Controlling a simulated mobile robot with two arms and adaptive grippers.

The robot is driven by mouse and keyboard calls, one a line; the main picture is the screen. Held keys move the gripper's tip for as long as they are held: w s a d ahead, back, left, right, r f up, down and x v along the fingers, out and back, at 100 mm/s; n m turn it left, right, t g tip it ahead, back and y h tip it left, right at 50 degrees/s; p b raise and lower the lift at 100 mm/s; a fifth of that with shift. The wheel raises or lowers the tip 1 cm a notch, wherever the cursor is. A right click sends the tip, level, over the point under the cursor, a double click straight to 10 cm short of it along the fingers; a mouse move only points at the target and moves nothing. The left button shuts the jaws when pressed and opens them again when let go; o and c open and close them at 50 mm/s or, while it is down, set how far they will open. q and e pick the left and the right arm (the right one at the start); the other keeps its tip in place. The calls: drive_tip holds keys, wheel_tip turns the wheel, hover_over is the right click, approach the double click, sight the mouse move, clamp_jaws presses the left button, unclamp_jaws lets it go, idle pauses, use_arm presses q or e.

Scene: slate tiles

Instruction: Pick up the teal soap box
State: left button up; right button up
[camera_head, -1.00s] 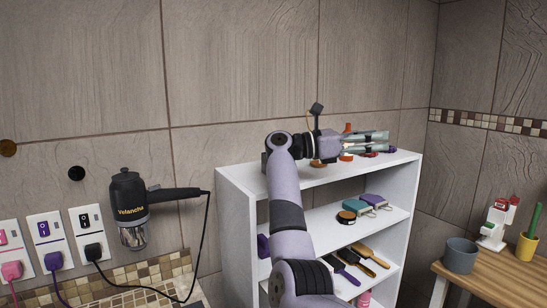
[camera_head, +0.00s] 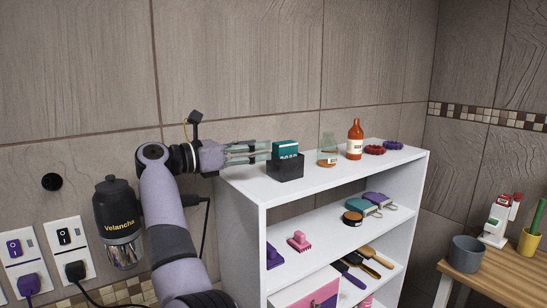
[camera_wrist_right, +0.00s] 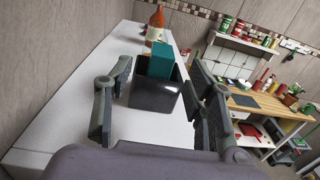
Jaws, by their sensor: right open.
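The teal soap box (camera_head: 285,148) stands upright in a small black open-topped holder (camera_head: 285,171) on the top of the white shelf unit. In the right wrist view the teal soap box (camera_wrist_right: 160,62) rises from the holder (camera_wrist_right: 155,98), which hides its lower part. My right gripper (camera_head: 268,152) is open and empty, just left of the box at about its height. In the wrist view its fingers lie to either side of the box and holder. I cannot tell whether they touch. My left gripper is not in view.
Right of the holder on the shelf top stand a glass jar (camera_head: 327,151), an orange bottle (camera_head: 355,140) and red (camera_head: 375,150) and purple (camera_head: 393,144) rings. Lower shelves hold brushes and clips. A hair dryer (camera_head: 119,222) hangs at the left.

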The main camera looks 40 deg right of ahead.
sight(279, 143)
drive_tip(key=shift+d+r+p, duration=0.3)
drive_tip(key=shift+d+p, duration=0.05)
drive_tip(key=shift+d, duration=0.25)
drive_tip(key=d, duration=0.1)
drive_tip(key=s+d+p, duration=0.1)
drive_tip(key=d, duration=0.3)
drive_tip(key=shift+s+d+p, duration=0.15)
drive_tip(key=shift+s+p, duration=0.1)
drive_tip(key=shift+p, duration=0.1)
drive_tip(key=shift+d+f, duration=0.1)
drive_tip(key=shift+d, duration=0.05)
drive_tip(key=d+p, duration=0.2)
drive_tip(key=d, duration=0.1)
drive_tip(key=d+p, duration=0.1)
drive_tip(key=shift+s+d+f, duration=0.25)
drive_tip(key=shift+s+d, duration=0.05)
drive_tip(key=shift+s, duration=0.05)
drive_tip(key=shift+d+f, duration=0.1)
drive_tip(key=shift+d, duration=0.2)
drive_tip(key=shift+a, duration=0.25)
drive_tip(key=shift+c, duration=1.3)
drive_tip(key=c, duration=0.4)
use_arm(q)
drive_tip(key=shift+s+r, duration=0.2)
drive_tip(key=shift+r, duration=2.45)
use_arm(e)
clamp_jaws()
